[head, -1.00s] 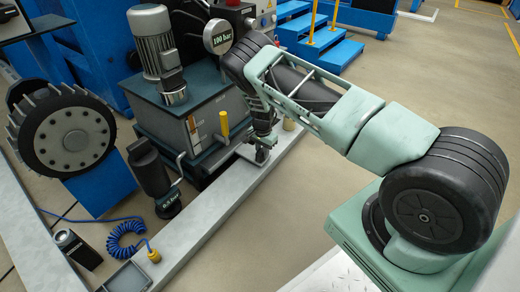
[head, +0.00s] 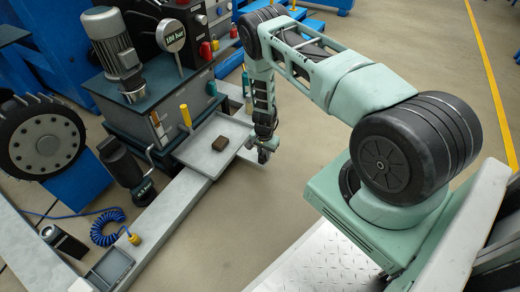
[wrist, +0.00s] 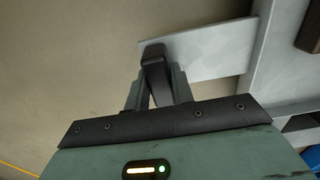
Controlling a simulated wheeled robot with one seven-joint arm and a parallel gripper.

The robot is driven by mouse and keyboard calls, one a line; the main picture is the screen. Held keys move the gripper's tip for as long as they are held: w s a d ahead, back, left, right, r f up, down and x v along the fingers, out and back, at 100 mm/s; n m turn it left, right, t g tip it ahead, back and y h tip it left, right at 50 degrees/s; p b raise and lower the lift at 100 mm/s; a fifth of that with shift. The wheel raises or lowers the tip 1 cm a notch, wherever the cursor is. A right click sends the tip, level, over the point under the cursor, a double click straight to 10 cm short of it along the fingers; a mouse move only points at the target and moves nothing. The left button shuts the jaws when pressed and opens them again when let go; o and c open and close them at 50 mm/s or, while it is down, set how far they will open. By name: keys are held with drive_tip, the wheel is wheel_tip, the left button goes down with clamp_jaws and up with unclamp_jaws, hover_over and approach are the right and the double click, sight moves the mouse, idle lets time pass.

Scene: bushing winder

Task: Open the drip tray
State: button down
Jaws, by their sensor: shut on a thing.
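The drip tray (head: 198,160) is a shallow light-grey tray, pulled out from under the dark green tank. A small brown block lies in it. My gripper (head: 263,153) is at the tray's outer right side, beyond its rim. In the wrist view my gripper (wrist: 155,85) is shut at the end of a flat grey tab (wrist: 215,48) that joins the tray's edge (wrist: 270,60). The exact grip on the tab is partly hidden by the fingers.
A yellow-handled lever (head: 186,115) stands behind the tray. A long grey rail (head: 170,205) runs in front of the tank. Bare floor (head: 300,125) lies right of my gripper.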

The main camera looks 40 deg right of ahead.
drive_tip(key=shift+s+d, duration=0.1)
drive_tip(key=shift+s, duration=0.2)
drive_tip(key=c, duration=1.2)
unclamp_jaws()
wheel_tip(320, 180, up, 17)
drive_tip(key=p, duration=0.7)
drive_tip(key=shift+r, duration=0.2)
